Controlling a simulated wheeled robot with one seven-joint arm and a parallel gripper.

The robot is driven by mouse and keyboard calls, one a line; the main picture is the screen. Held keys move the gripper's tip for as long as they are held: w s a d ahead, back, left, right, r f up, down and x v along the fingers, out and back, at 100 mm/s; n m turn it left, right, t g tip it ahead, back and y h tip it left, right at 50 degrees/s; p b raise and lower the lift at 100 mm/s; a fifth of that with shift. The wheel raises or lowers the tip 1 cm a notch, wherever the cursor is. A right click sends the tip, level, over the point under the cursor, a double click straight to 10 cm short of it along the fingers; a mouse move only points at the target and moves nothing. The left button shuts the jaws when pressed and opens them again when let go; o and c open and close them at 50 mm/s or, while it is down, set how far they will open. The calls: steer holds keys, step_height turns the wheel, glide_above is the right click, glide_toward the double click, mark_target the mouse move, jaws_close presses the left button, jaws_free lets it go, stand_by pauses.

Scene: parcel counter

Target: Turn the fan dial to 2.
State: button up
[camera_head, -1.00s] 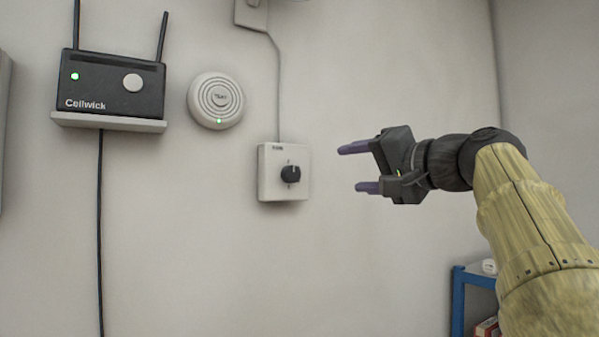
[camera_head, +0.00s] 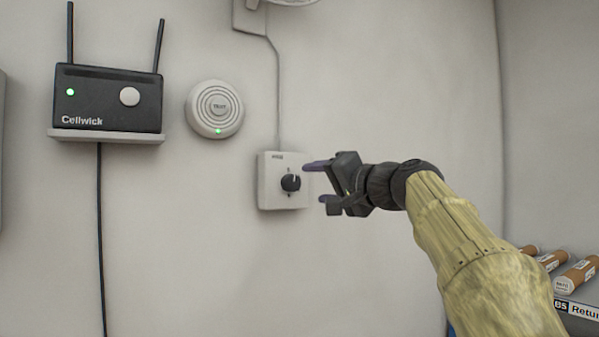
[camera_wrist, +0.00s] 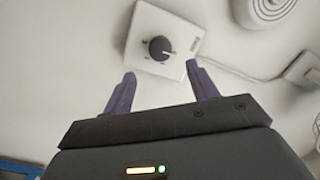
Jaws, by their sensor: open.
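The fan dial (camera_head: 290,183) is a round black knob on a white square wall plate (camera_head: 269,200). A light mark on the knob points up in the head view. In the wrist view the dial (camera_wrist: 159,48) and its plate (camera_wrist: 140,32) lie ahead of the fingers, and the mark points right. The numbers are too small to read. My gripper (camera_head: 312,182) is open and empty, with its purple fingertips just right of the dial in the head view. In the wrist view my gripper (camera_wrist: 163,82) has its fingertips apart, short of the dial and not touching it.
A black Cellwick router (camera_head: 105,98) stands on a small wall shelf (camera_head: 105,136) at left. A round white device (camera_head: 215,109) with a green light is above left of the dial. A conduit (camera_head: 278,95) runs up from the plate. Cardboard tubes (camera_head: 577,273) lie at lower right.

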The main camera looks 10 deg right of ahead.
mark_target(295, 183)
steer(key=p+x, duration=0.3)
steer(key=x, duration=0.3)
steer(key=shift+w+a+r+p, duration=0.15)
steer(key=shift+w+a+p, duration=0.05)
steer(key=shift+w+p, duration=0.1)
steer(key=shift+w+a, duration=0.15)
steer(key=shift+w, duration=0.15)
steer(key=shift+c, duration=0.5)
steer(key=c, duration=0.9)
